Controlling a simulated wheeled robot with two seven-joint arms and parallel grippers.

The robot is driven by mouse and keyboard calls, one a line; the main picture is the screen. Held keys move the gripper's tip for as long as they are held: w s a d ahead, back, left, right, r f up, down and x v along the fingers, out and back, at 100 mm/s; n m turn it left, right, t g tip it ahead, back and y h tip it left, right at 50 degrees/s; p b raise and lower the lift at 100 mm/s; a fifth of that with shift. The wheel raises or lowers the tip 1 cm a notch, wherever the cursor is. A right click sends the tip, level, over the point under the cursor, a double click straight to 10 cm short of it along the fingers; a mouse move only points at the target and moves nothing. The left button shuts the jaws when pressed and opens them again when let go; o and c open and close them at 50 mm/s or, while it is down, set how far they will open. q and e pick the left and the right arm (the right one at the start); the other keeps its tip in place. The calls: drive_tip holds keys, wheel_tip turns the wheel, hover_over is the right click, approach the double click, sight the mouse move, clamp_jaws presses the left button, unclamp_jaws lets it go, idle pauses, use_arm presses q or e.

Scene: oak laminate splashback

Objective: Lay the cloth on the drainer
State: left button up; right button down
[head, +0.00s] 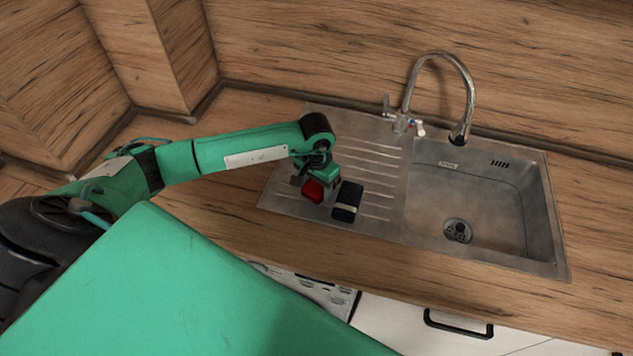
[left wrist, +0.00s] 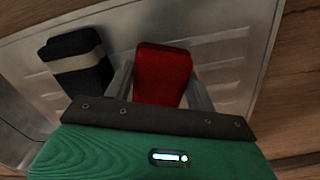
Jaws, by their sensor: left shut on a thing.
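My left gripper (head: 316,186) is over the left part of the ribbed drainer (head: 375,161). It is shut on a red block-like thing, which I take to be the folded cloth (head: 312,191). In the left wrist view the red cloth (left wrist: 163,75) sits between the two fingers, with the drainer's metal (left wrist: 225,50) behind it. I cannot tell whether the cloth touches the drainer. My right gripper is not in view.
A black block with a beige band (head: 347,201) lies on the drainer just right of the gripper. The sink basin (head: 485,200) and the curved tap (head: 437,54) are further right. The drainer's ribs behind the black block are bare.

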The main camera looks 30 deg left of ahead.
sight(316, 185)
use_arm(q)
drive_tip(key=shift+f, duration=0.1)
drive_tip(key=shift+f+b, duration=0.1)
drive_tip(key=shift+b, duration=0.2)
drive_tip(key=o, duration=0.7)
drive_tip(key=shift+r+p, duration=0.3)
wheel_tip(316, 185, up, 12)
drive_tip(key=b, duration=0.5)
drive_tip(key=shift+f, duration=0.1)
drive_tip(key=shift+f, duration=0.1)
